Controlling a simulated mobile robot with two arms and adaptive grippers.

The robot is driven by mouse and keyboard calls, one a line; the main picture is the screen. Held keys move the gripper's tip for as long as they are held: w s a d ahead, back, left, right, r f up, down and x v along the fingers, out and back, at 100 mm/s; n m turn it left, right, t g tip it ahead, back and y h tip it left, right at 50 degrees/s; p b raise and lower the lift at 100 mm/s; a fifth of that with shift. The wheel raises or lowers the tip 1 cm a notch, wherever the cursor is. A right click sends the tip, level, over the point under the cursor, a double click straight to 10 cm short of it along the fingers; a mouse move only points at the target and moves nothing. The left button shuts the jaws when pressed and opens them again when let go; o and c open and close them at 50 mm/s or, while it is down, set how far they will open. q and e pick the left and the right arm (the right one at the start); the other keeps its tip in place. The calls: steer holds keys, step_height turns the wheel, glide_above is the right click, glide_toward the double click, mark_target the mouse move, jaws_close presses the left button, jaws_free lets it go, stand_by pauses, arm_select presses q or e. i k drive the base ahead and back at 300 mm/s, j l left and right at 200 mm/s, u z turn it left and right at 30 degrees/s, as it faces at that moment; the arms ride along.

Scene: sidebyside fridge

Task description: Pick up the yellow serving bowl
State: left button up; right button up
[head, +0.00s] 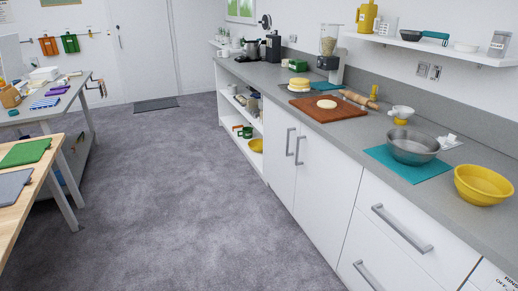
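A large yellow bowl (484,186) sits upright and open on the grey counter at the right, near the picture's edge. A smaller yellow bowl-like thing (256,145) lies on the open lower shelf under the counter, farther back; it is too small to tell exactly. I cannot tell from looks alone which one is the serving bowl. Neither of my grippers shows in the head view.
A metal bowl (413,148) on a teal mat (380,155) stands left of the large yellow bowl. A rolling pin (360,100) and brown board (326,113) lie farther back. Drawer handles (401,228) stick out below the counter. The grey floor (180,200) is clear.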

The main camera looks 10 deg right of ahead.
mark_target(256, 145)
steer(key=i+u, duration=0.3)
steer(key=i, duration=1.4)
steer(key=i+j+z, duration=0.1)
steer(key=i, duration=0.55)
steer(key=i+j, duration=0.15)
steer(key=i, duration=0.45)
